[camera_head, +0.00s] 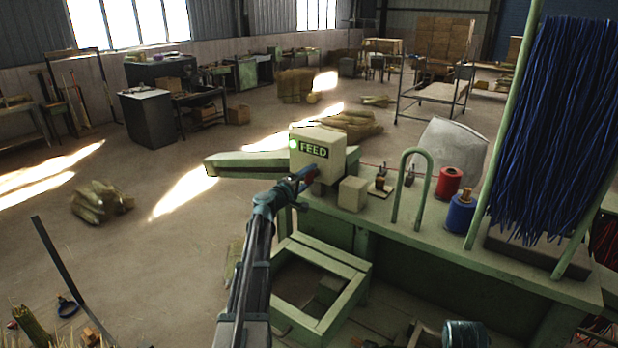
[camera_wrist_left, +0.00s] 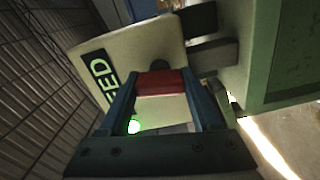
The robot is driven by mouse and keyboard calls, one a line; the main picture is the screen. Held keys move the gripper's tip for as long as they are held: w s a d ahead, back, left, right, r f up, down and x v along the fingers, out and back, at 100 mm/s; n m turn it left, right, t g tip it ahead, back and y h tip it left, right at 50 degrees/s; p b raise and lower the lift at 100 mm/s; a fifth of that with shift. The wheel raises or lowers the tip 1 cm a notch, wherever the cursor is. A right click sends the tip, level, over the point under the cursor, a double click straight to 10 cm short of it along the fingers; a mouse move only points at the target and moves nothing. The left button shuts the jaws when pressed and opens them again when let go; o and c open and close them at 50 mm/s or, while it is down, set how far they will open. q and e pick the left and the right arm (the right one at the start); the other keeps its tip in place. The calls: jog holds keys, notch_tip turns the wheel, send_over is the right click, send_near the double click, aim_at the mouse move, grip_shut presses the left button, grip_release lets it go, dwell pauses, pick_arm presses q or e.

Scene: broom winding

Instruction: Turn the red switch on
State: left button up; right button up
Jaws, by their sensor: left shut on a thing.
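The cream switch box (camera_head: 317,164) with a black FEED label (camera_head: 313,149) stands at the near left corner of the green bench. A small green light (camera_head: 293,144) glows on it; the light also shows in the left wrist view (camera_wrist_left: 134,126). In that view the red switch (camera_wrist_left: 160,83) lies between the two blue fingers of my left gripper (camera_wrist_left: 163,90), against the box face. In the head view my left gripper (camera_head: 305,178) is at the front of the box and covers most of the switch.
A green bent hoop (camera_head: 417,158), a red spool (camera_head: 449,184) and a blue spool (camera_head: 461,213) stand on the green bench (camera_head: 440,250). Blue bristles (camera_head: 560,120) hang at the right. A green open frame (camera_head: 312,265) is below the box. Open floor lies to the left.

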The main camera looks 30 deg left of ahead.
pick_arm(q)
jog(key=shift+n, duration=0.9)
jog(key=o, duration=1.4)
jog(key=s, duration=0.9)
jog(key=s+a, duration=0.1)
jog(key=s, duration=0.3)
jog(key=shift+s, duration=0.4)
jog(key=shift+s+a+f, duration=0.1)
